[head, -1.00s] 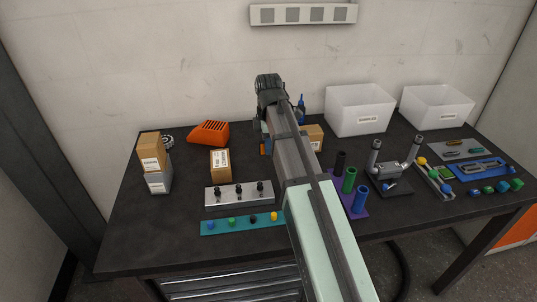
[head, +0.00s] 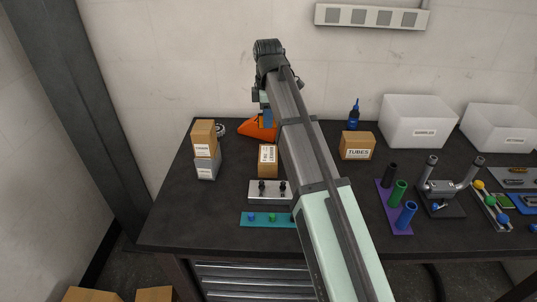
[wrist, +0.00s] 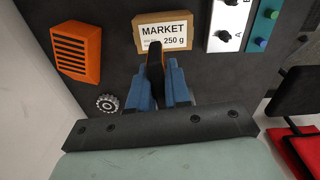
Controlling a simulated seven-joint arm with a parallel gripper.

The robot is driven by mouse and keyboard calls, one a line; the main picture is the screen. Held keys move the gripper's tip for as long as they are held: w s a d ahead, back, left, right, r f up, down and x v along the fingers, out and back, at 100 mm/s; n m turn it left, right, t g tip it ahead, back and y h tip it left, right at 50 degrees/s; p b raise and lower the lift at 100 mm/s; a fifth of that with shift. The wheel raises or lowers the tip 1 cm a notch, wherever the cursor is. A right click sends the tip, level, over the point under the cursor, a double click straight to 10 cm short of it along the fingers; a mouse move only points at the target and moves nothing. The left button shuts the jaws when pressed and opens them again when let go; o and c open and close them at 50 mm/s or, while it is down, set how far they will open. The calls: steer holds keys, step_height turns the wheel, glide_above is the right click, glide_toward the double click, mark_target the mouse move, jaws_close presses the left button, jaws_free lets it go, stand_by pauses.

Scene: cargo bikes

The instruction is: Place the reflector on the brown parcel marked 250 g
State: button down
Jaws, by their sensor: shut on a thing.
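The brown parcel (wrist: 183,22) lies at the top of the wrist view, with a white label reading MARKET and 250 g. In the head view the parcel (head: 268,168) stands left of my arm, behind the knob panel. My gripper (wrist: 160,75) has blue fingers shut on a thin dark piece with an orange edge, the reflector (wrist: 154,62), seen nearly edge-on. The reflector's tip overlaps the parcel's lower edge in the wrist view; I cannot tell whether they touch. In the head view my gripper (head: 267,118) is beyond the parcel, in front of the orange slotted block, and the reflector cannot be made out.
The orange slotted block (wrist: 76,50) and a gear (wrist: 107,103) lie left of the parcel in the wrist view. The knob panel (wrist: 229,22) is close on its right. A brown box on a grey box (head: 207,168) and a TUBES box (head: 357,147) stand on the dark table.

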mark_target(268, 154)
steer(key=shift+s+m, duration=0.2)
steer(key=shift+m, duration=0.3)
steer(key=shift+f, duration=5)
steer(key=shift+f, duration=0.15)
steer(key=c, duration=1.1)
jaws_free()
step_height(268, 154, up, 12)
steer(key=shift+r, duration=0.15)
